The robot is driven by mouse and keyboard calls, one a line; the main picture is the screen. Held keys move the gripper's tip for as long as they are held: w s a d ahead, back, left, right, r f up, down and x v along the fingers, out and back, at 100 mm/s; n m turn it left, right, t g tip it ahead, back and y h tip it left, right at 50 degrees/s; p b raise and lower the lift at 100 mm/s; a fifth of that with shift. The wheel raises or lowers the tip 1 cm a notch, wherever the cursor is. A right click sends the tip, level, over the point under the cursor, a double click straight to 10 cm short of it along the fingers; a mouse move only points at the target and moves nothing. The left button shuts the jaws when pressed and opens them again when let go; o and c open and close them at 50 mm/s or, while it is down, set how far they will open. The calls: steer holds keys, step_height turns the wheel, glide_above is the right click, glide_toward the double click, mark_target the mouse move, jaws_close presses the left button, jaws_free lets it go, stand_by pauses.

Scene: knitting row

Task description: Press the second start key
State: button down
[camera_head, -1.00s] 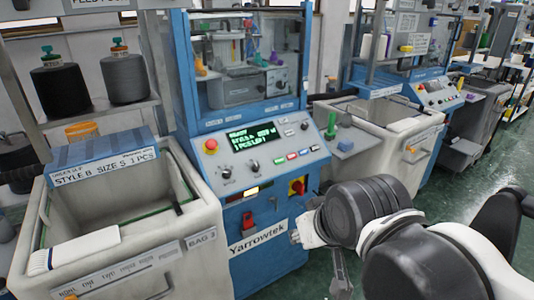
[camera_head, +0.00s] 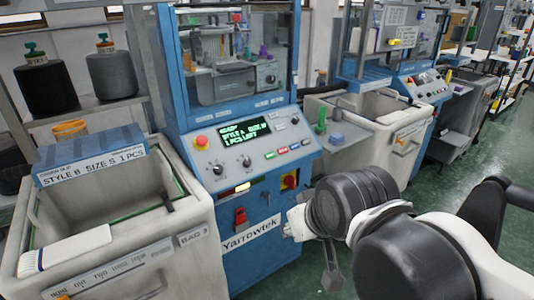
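The near blue knitting machine has a sloped control panel (camera_head: 225,168) with a lit green-text display (camera_head: 245,132), a red round button (camera_head: 201,141) and black knobs. A row of small coloured keys (camera_head: 288,150) runs along the panel's right part, green at its left end. Their labels are too small to read, so I cannot tell which is a start key. My gripper (camera_head: 332,275) hangs at the lower middle, below and right of the panel, apart from the keys. Only a dark finger part shows; its opening is hidden.
A grey bin (camera_head: 190,215) with a style sign stands left of the machine. Another bin (camera_head: 400,125) and a second blue machine with its own panel (camera_head: 428,84) stand to the right. Yarn cones (camera_head: 48,85) sit on a shelf. Green floor (camera_head: 485,165) is clear at right.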

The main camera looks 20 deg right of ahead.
steer(key=shift+w+r, duration=0.1)
steer(key=w+d+r+m+y+p, duration=0.1)
steer(key=w+d+r+m, duration=0.25)
steer(key=w, duration=0.65)
steer(key=w+d+r+m+p, duration=0.2)
steer(key=w+m, duration=0.3)
steer(key=w, duration=0.6)
steer(key=w+d+f+m, duration=0.3)
steer(key=w+d, duration=0.2)
steer(key=w, duration=0.3)
steer(key=w+d+f+m+y+p, duration=0.1)
steer(key=w+d+f+m, duration=0.2)
steer(key=w, duration=0.6)
steer(key=shift+w+d+f+p, duration=0.15)
steer(key=shift+d+f+p, duration=0.15)
steer(key=shift+d+f, duration=0.55)
steer(key=shift+d+r+m, duration=0.15)
steer(key=shift+r+m, duration=0.1)
